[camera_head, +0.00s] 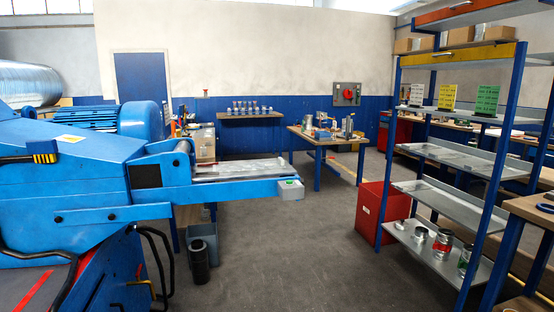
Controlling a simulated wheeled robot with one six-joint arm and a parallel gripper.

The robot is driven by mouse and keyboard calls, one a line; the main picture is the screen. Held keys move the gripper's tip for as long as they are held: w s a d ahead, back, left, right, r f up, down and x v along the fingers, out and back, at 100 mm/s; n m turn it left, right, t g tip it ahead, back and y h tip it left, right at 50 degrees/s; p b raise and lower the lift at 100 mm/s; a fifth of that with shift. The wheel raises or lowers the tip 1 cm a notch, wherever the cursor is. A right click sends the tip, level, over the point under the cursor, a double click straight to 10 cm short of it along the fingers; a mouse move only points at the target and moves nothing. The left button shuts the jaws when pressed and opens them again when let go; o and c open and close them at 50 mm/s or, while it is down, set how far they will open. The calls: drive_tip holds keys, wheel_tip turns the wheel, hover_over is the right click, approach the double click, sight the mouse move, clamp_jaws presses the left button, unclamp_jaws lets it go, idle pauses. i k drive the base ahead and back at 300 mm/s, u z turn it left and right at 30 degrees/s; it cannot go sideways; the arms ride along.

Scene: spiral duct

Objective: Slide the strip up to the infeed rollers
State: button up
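A blue machine (75,190) fills the left side of the head view. A blue arm-like infeed table (235,190) juts out from it to the right. A shiny, pale metal strip (240,169) lies flat along the top of this table. Its left end is near a roller housing (168,150) where the table meets the machine. The infeed rollers are mostly hidden inside the housing, and I cannot tell whether the strip touches them. My gripper is not in view.
A red cabinet (380,212) and a blue-framed shelf rack (435,200) stand right. The middle floor (290,250) is clear.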

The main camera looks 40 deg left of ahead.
sight(279, 164)
drive_tip(key=i, duration=0.45)
drive_tip(key=u, duration=1.75)
drive_tip(key=i, duration=1.65)
drive_tip(key=u, duration=0.2)
